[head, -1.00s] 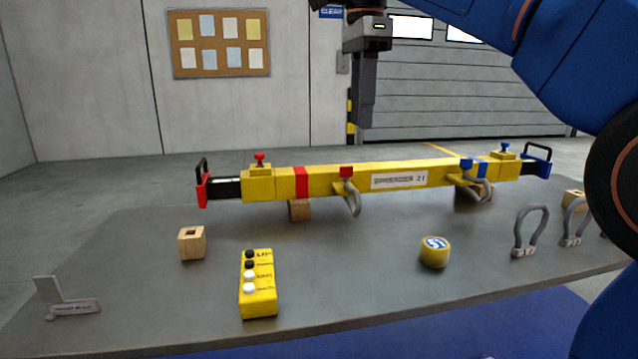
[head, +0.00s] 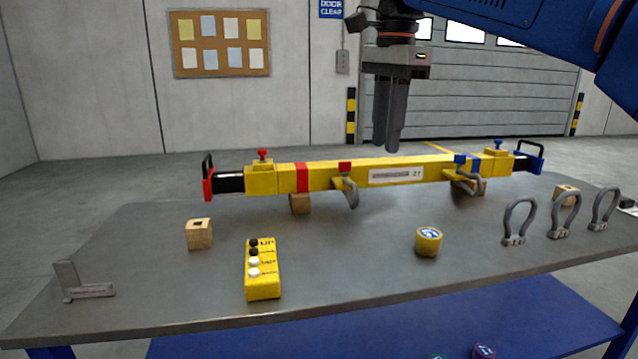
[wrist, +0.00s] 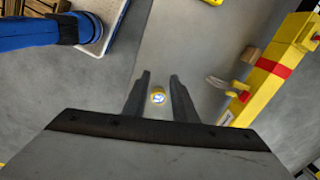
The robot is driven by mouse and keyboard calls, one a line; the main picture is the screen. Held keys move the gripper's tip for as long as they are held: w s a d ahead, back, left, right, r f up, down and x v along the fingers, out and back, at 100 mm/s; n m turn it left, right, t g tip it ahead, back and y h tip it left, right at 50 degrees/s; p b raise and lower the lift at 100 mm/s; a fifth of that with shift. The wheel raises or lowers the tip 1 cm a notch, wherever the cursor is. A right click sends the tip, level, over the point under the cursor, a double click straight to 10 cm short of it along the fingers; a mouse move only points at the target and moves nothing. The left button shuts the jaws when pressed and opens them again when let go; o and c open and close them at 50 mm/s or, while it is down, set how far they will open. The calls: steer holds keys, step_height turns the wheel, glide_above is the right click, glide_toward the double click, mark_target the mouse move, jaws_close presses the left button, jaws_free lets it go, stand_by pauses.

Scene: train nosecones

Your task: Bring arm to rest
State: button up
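My blue arm comes in from the upper right.
The grey table (head: 350,265) carries a yellow button box (head: 262,268), the yellow puck (head: 428,241), a wooden block (head: 199,234), a grey angle bracket (head: 82,282) and several shackles (head: 519,222) at the right. The air above the table's front is clear.

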steer(key=s+d+f+n+t, duration=0.1)
steer(key=s+d+f+n, duration=0.3)
steer(key=f, duration=0.8)
steer(key=s+d+f+n+t, duration=0.1)
steer(key=s+d+f+n, duration=0.4)
steer(key=f, duration=0.7)
steer(key=s+d+f+n+t, duration=0.2)
steer(key=s+d+f+n, duration=0.2)
steer(key=s+d+f, duration=0.4)
steer(key=s+f, duration=0.3)
steer(key=f, duration=0.1)
steer(key=shift+f, duration=0.2)
steer(key=shift+s, duration=0.1)
